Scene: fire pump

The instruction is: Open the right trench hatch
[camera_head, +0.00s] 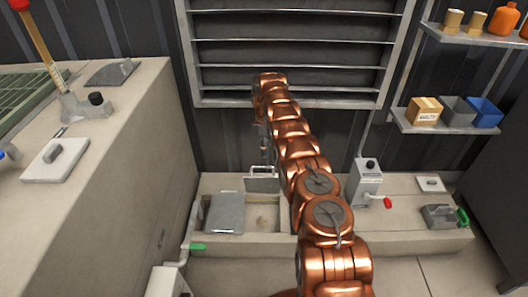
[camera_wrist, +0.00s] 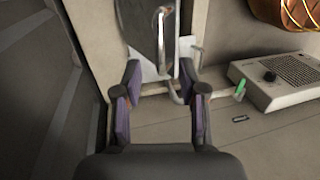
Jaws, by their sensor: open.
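The trench is an opening in a low concrete block (camera_head: 265,218) below the louvre. A grey hatch panel (camera_head: 226,213) lies over its left part. A smaller pale panel with a handle on top (camera_head: 262,184) stands at the back of the opening; my arm hides the area right of it. My gripper (camera_wrist: 158,68) is open and empty. In the head view it hangs behind my arm, mostly hidden, above the back of the trench. In the wrist view a dark panel (camera_wrist: 138,28) with a silver bar handle (camera_wrist: 163,30) shows beyond the fingertips. I cannot tell which hatch it is.
A grey box with a red lever (camera_head: 367,182) stands right of my arm. A green handle (camera_head: 198,247) is at the left front. A tall concrete block (camera_head: 130,140) rises at left.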

